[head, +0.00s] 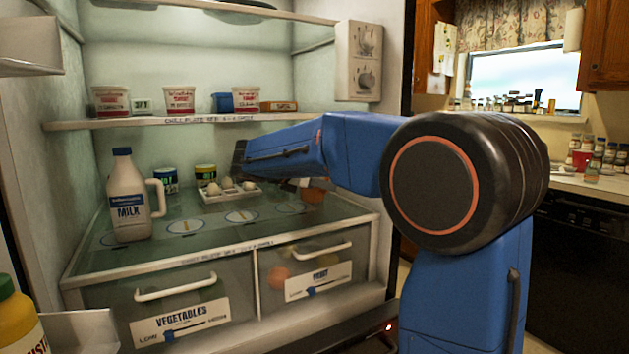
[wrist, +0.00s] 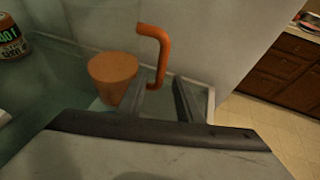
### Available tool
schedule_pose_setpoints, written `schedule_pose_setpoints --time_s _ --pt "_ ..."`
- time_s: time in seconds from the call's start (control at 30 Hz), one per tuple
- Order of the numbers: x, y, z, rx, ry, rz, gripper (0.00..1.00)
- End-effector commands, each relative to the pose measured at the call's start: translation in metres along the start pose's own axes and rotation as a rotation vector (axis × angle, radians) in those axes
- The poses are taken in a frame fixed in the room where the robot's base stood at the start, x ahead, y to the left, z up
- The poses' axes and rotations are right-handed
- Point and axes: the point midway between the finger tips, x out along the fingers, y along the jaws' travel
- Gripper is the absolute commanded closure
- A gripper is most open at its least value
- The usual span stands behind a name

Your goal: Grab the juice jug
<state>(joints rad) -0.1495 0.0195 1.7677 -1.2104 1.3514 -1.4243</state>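The juice jug appears to be the orange container (wrist: 113,72) with a tall, bent orange handle (wrist: 163,48) in the wrist view. It stands on the glass shelf near the fridge's side wall. In the head view only a low orange part (head: 314,195) shows below my blue arm; the rest is hidden. My gripper (wrist: 157,86) is open in the wrist view, with its two dark fingers apart. The handle's lower end shows between the fingertips; I cannot tell whether they touch it. In the head view my gripper is largely hidden by my arm.
A white milk jug (head: 131,200) stands at the shelf's left. Two small cans (head: 165,181) (head: 205,171) and an egg tray (head: 232,194) stand behind and left of my arm. An upper shelf (head: 185,122) holds tubs. Drawers (head: 180,300) are below.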

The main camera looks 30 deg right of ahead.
Motion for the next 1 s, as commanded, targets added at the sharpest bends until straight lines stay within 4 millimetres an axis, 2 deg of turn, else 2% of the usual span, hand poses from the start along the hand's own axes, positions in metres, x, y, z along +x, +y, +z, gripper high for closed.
schedule_pose_setpoints --time_s 0.1,0.2,0.43,0.57,1.0 --pt "0.018 0.0 0.0 -0.001 0.0 -0.003 0.68" --pt "0.027 0.001 0.0 -0.001 0.0 -0.001 0.68" --pt "0.028 0.001 0.0 -0.001 0.0 0.0 0.68" --pt "0.028 0.001 0.0 -0.001 0.0 0.0 0.99" --pt "0.028 0.001 0.001 0.0 0.0 0.0 1.0"
